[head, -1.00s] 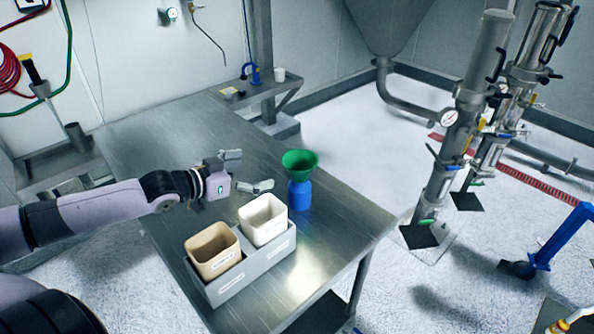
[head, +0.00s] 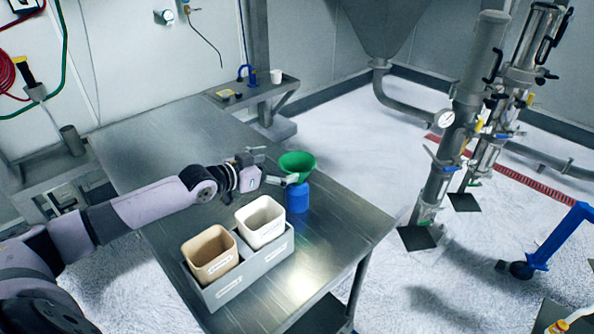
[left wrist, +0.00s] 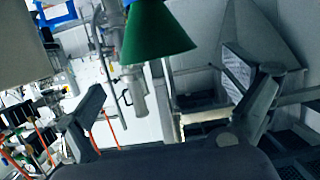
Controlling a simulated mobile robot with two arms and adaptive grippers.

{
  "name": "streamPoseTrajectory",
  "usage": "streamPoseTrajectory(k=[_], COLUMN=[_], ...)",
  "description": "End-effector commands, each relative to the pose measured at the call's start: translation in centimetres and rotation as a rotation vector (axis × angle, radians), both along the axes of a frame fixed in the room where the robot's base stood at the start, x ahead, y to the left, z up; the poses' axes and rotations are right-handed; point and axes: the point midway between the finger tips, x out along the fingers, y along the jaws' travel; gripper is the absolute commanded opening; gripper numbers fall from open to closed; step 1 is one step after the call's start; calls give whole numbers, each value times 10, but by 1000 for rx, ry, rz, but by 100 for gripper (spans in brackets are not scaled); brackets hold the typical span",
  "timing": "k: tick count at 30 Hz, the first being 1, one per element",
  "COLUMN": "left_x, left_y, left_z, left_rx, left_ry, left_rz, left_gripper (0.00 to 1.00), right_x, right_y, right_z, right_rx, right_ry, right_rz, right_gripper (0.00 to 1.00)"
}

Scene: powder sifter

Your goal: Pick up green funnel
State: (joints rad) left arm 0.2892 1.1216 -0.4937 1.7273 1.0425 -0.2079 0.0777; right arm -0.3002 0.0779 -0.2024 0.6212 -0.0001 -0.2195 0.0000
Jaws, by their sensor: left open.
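The green funnel (head: 297,164) sits mouth up in the top of a blue bottle (head: 297,197) on the steel table. My left gripper (head: 277,166) is open at the funnel's left side, at about the height of its cone. In the left wrist view the green funnel (left wrist: 155,32) shows at the top, ahead of and between the spread fingers of the left gripper (left wrist: 165,110). I cannot tell whether a finger touches the funnel. The funnel's lower end is partly hidden by a finger in the head view. My right gripper is not in view.
A grey holder (head: 243,278) with a tan bin (head: 209,254) and a white bin (head: 260,222) stands on the table in front of the bottle. The steel table (head: 150,150) is clear behind my arm. Its right edge is near the bottle.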

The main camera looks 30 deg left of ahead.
Motion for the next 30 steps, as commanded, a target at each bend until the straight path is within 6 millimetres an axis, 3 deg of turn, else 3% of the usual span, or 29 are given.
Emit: streamPoseTrajectory(k=[8,15,19,28,30], left_x=[19,46,59,63,63], left_y=[-7,-21,-24,-26,-26], left_z=[-6,-15,-22,-25,-25], left_rx=[-1,-4,-3,0,0], left_ry=[2,1,0,1,1], left_rz=[1,1,2,1,1], left_gripper=[99,99,99,99,95], right_x=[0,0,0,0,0], right_y=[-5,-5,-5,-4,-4], right_z=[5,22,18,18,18], right_rx=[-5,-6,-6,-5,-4], right_ry=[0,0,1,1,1], right_rz=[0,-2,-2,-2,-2], right_gripper=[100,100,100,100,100])
